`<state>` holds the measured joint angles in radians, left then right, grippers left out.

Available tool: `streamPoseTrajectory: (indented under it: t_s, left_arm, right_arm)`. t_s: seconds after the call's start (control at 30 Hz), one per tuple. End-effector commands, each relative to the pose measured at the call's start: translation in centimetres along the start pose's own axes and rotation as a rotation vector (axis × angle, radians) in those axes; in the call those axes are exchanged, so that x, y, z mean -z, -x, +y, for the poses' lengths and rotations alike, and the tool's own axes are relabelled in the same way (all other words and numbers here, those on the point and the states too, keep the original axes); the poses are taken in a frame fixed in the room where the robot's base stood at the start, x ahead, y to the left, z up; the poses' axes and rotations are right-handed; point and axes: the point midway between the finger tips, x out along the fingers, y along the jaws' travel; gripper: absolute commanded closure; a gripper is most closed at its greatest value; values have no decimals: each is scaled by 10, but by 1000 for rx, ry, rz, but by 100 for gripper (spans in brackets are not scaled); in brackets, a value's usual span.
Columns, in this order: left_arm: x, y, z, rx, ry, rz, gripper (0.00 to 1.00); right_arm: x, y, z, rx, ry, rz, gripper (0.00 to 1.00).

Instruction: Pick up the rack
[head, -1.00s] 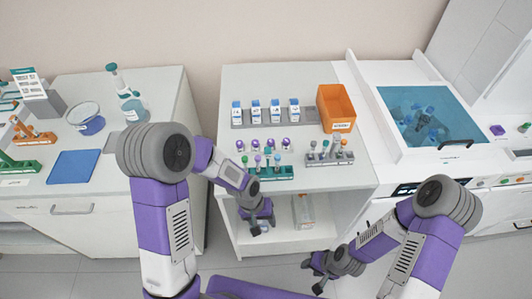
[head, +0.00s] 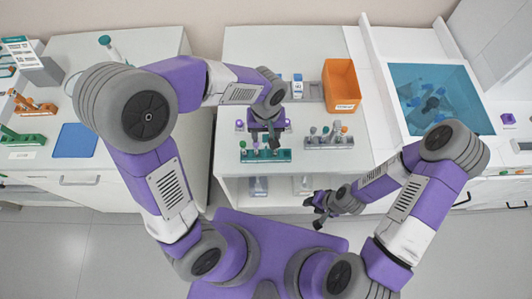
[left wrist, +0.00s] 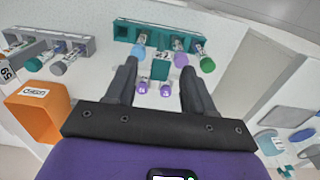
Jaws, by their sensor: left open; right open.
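A teal rack (head: 250,156) holding capped tubes sits near the front edge of the middle counter. My left gripper (head: 264,142) is open and empty over the counter, at the teal rack. In the left wrist view (left wrist: 158,75) its fingers point toward the rack, with two purple-capped tubes visible between them. A grey rack (head: 328,142) with tubes stands to the right of the teal one. My right gripper (head: 318,207) is open and empty, low in front of the counter.
An orange bin (head: 342,82) stands at the back right of the counter. A grey bottle holder behind is partly hidden by my left arm. A blue-tinted basin (head: 430,95) is at the right. A blue mat (head: 76,140) lies on the left bench.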

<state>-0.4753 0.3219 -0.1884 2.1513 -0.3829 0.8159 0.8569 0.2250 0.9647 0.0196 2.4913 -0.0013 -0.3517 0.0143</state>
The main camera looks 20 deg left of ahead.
Motion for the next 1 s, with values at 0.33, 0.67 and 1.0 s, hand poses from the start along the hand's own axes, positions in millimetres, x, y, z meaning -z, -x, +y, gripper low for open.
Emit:
streamPoseTrajectory:
  t_s: [0.33, 0.67, 1.0]
  left_arm:
    - [1, -18, 0, -2, 1, 1, 47]
    - [0, -17, 0, -2, 1, 1, 88]
    - [1, -17, 0, -3, 0, 2, 100]
  right_arm:
    - [1, -2, 0, 0, 0, 1, 57]
    - [1, -2, 0, 0, 0, 1, 57]
    - [1, -2, 0, 0, 0, 1, 57]
